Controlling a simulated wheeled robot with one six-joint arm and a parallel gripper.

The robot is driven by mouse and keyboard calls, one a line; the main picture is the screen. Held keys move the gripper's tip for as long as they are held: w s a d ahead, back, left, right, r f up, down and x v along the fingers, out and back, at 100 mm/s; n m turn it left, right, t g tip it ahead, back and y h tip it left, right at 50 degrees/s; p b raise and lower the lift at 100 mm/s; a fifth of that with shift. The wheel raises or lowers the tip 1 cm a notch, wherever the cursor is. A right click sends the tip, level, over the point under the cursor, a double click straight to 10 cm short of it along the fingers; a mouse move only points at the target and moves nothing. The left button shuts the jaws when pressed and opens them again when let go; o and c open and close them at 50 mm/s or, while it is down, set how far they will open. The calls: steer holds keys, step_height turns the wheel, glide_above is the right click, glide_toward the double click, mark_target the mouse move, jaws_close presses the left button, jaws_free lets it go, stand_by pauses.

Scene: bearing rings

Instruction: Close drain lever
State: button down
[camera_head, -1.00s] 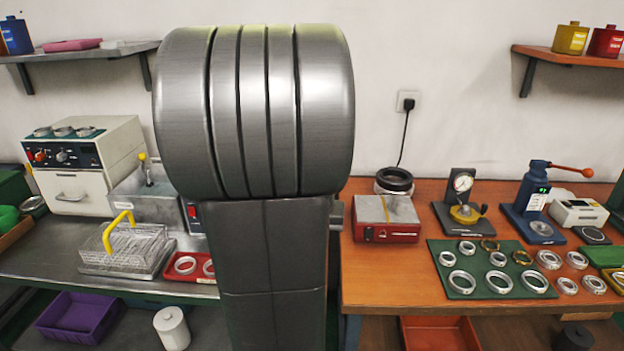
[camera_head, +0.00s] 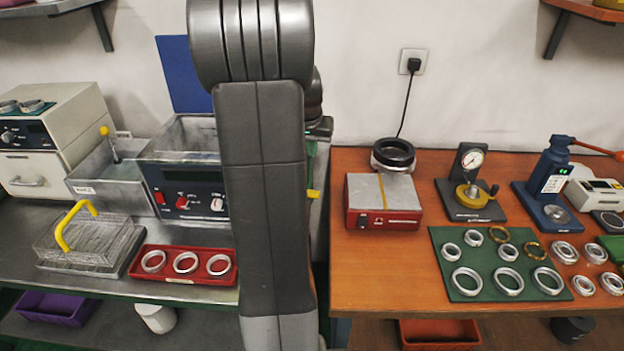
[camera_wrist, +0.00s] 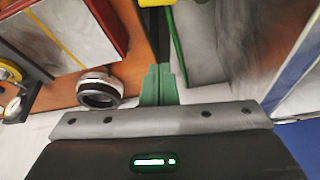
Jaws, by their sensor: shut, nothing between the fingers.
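The ultrasonic cleaner (camera_head: 188,190) stands on the steel bench, a metal tank with red and white knobs and a raised blue lid (camera_head: 184,75). My arm covers its right side. A small yellow piece (camera_head: 313,194), apparently the drain lever's end, shows just right of my arm, low beside the tank. The lever's body and angle are hidden. My gripper's green fingers (camera_wrist: 157,72) are shut and empty in the wrist view, over the gap beside the tank. In the head view the gripper is mostly behind my arm. I cannot tell whether it touches the lever.
A red-sided device (camera_head: 383,203) and a black-topped ring (camera_head: 393,153) stand right on the wooden table. A red tray of rings (camera_head: 184,278) and a wire basket (camera_head: 90,240) with yellow handle are left. A green mat (camera_head: 450,285) holds several rings.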

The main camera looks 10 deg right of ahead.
steer(key=shift+f, duration=0.1)
step_height(320, 180, down, 11)
steer(key=shift+p, duration=0.45)
